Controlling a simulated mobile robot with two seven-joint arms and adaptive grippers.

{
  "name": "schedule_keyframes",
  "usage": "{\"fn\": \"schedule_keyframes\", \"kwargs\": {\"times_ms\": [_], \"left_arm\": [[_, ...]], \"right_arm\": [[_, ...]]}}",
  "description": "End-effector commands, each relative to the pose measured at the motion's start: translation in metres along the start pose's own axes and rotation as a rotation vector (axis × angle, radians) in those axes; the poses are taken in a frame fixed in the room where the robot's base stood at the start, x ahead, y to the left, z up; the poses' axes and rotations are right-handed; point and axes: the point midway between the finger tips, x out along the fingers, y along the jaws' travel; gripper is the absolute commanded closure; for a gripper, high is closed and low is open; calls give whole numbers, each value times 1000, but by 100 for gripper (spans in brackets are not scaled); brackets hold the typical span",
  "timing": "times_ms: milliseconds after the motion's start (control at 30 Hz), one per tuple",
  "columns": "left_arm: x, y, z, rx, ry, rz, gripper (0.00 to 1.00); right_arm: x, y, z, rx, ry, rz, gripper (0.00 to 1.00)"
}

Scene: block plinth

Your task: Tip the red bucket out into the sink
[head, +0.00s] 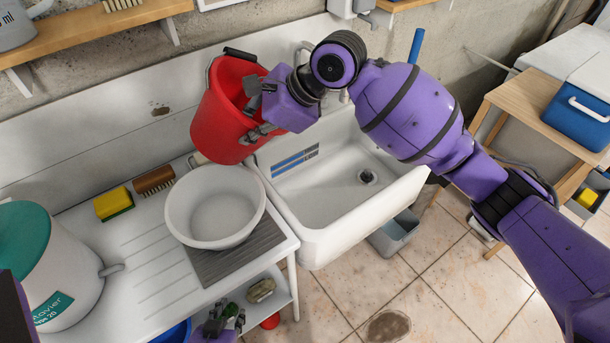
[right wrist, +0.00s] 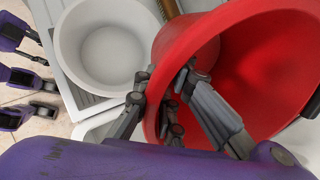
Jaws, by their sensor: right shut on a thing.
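The red bucket (head: 212,118) is held up above the boundary between drainboard and sink, near the back wall. It is tilted, with its mouth towards the right and its dark handle grip at the top. My right gripper (head: 257,110) is shut on its wall at the rim; the right wrist view shows fingers on both sides of the red wall (right wrist: 265,75). I see no contents, but part of the inside is hidden. The white sink (head: 335,205) is below and right, its basin empty around the drain. My left gripper (head: 225,318) is low by the under-shelf, its fingers spread and empty.
A white basin (head: 215,205) stands on the drainboard just below the bucket. A white container with a green lid (head: 22,240) is at left. The tap (head: 303,48) rises behind the sink.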

Motion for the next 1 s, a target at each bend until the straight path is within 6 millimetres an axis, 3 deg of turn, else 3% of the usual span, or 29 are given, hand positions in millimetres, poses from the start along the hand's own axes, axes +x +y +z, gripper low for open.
{"fn": "schedule_keyframes", "kwargs": {"times_ms": [233,500,700,1000], "left_arm": [[0,-2,-4,-3,9,-4,72],[0,-2,-5,-6,11,-5,72],[0,-2,-6,-5,13,-5,72],[0,-2,-7,-5,13,-5,72]], "right_arm": [[-1,-6,30,-48,186,23,100],[15,-4,50,-100,446,66,100],[29,-2,50,-129,600,91,100],[37,-1,49,-143,673,102,100]]}}
